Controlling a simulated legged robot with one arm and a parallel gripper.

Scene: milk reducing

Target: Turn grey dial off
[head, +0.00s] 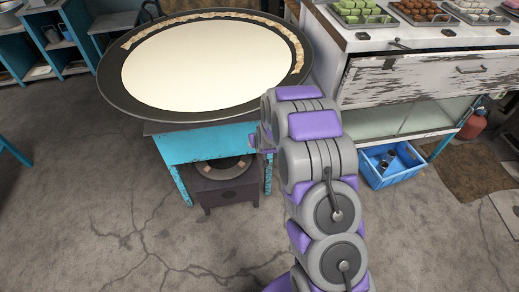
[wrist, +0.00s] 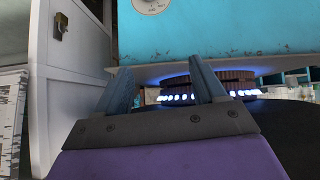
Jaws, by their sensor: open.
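The grey dial (wrist: 152,4) is a pale round disc with small markings on the turquoise stove panel (wrist: 215,30). It is cut by the top edge of the wrist view, so its setting cannot be read. It cannot be made out in the head view. My gripper (wrist: 160,66) is open and empty, its two fingers pointing at the panel below the dial in that picture. In the head view my gripper is mostly hidden by my arm, near the right end of the turquoise front (head: 205,145). Blue flames (wrist: 195,97) burn around a brown burner (wrist: 212,80).
A wide pan of milk (head: 205,65) sits on the stove. A white worn cabinet (head: 420,80) with trays of sweets stands right, also close by in the wrist view (wrist: 80,70). A blue crate (head: 390,165) is below it. Cracked floor (head: 130,235) is clear in front.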

